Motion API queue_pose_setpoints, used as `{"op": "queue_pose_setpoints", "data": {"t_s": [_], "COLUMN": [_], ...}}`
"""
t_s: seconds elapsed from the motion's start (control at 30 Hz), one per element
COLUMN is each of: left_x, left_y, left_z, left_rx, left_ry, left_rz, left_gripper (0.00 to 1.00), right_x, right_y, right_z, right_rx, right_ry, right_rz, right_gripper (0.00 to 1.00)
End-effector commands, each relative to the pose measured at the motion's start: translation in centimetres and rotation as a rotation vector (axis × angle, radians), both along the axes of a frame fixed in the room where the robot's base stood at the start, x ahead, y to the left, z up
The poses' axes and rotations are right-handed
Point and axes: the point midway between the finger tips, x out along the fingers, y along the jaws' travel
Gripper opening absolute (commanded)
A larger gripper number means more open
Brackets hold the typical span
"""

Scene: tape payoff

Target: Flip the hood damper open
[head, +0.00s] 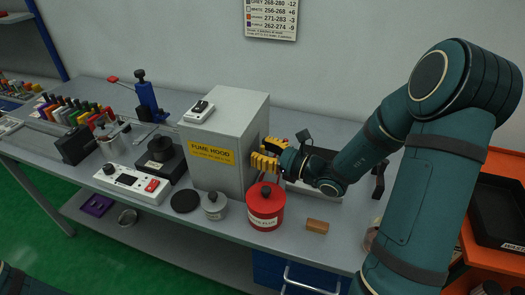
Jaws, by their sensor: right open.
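The fume hood (232,122) is a grey box with a yellow label, standing upright on the bench. A small white unit (199,110) with a black part on it sits on the hood's top at the left. I cannot tell a damper apart on the hood; its right side is partly hidden by my gripper. My right gripper (265,158) has yellow fingers and is open, close beside the hood's right side. I cannot tell whether it touches the hood. My left gripper is out of view.
A red lidded pot (265,206) stands just below my right gripper, with a grey lidded jar (214,205) to its left. A wooden block (317,226) lies near the front edge. A white control box (131,182) and a blue press (148,97) stand left of the hood.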

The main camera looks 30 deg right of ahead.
Motion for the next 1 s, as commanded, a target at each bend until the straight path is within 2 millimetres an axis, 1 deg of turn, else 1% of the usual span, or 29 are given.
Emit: {"op": "queue_pose_setpoints", "data": {"t_s": [0.17, 0.27, 0.5, 0.6, 0.7, 0.83, 1.0], "left_x": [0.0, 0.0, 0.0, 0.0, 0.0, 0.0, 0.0], "left_y": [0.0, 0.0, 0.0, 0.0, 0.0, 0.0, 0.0], "left_z": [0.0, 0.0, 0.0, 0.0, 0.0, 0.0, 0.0], "left_rx": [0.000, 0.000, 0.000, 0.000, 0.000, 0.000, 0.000], "left_ry": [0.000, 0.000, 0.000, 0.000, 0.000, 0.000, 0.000], "left_rz": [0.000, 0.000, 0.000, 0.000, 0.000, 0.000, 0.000], "left_gripper": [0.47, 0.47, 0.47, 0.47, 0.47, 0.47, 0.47], "right_x": [-1.2, -2.7, -7.0, -8.5, -9.5, -10.3, -10.5], "right_y": [-0.8, -1.7, -4.1, -4.8, -5.4, -5.8, -5.9], "right_z": [0.0, 0.0, 0.0, -0.1, 0.0, 0.0, 0.0], "right_rx": [-0.001, 0.000, -0.002, -0.001, 0.000, 0.000, 0.001], "right_ry": [0.000, 0.001, 0.001, 0.002, 0.001, 0.001, 0.000], "right_rz": [-0.004, -0.005, -0.006, -0.004, -0.003, -0.001, -0.001], "right_gripper": [0.41, 0.41, 0.41, 0.41, 0.41, 0.41, 0.41]}}
